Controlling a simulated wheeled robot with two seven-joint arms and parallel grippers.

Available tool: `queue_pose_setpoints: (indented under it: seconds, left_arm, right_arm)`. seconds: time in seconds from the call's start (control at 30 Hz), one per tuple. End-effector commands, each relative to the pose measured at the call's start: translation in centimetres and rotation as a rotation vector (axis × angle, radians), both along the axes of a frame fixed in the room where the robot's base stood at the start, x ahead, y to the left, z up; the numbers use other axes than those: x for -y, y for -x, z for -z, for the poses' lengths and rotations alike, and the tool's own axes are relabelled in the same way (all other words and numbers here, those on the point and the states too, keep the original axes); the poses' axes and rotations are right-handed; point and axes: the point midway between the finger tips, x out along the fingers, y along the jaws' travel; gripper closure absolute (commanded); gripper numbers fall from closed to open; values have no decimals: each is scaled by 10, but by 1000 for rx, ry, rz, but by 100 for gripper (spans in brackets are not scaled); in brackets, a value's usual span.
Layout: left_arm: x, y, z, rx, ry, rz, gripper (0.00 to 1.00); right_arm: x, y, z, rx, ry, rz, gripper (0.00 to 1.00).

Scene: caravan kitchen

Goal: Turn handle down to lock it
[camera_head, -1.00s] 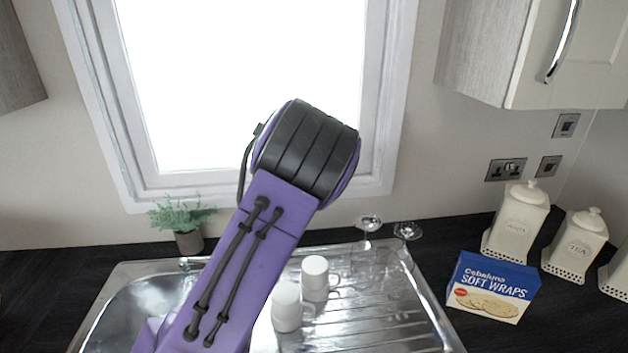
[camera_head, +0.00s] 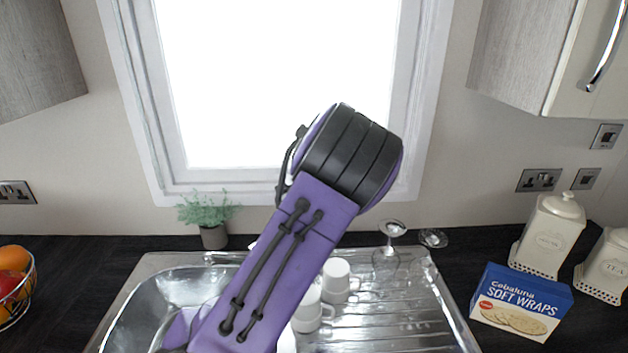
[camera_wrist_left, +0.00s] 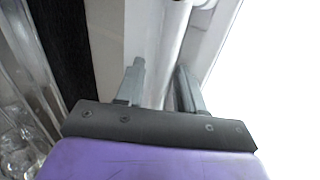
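My left gripper (camera_wrist_left: 160,85) shows in the left wrist view, with two grey fingers standing apart. It is beside the white window frame (camera_wrist_left: 105,45). A pale, rounded upright bar (camera_wrist_left: 175,35) runs down between the fingers from the top; it may be the handle, but I cannot tell, nor whether the fingers touch it. In the head view my purple arm rises in front of the window (camera_head: 270,80) and hides the gripper. No handle is clearly visible on the window frame (camera_head: 425,100) there. My right gripper is not in view.
Below the window lies a steel sink with drainer (camera_head: 400,300), holding white mugs (camera_head: 337,275) and glasses (camera_head: 393,228). A potted plant (camera_head: 208,215) stands behind. A soft wraps box (camera_head: 520,303) and white jars (camera_head: 548,235) are right, a fruit bowl (camera_head: 14,290) left. Wall cupboards flank the window.

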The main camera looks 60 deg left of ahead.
Motion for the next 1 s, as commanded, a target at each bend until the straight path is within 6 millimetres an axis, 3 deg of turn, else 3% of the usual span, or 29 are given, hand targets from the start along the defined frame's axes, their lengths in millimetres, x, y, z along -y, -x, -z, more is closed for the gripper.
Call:
queue_pose_setpoints:
  seconds: [0.3,0.5,1.0]
  left_arm:
    - [47,29,-38,5,-2,1,62]
    - [68,43,-55,1,0,-1,62]
    - [70,45,-58,-1,0,-2,62]
  right_arm:
    - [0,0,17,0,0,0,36]
    - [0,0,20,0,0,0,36]
    - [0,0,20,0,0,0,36]
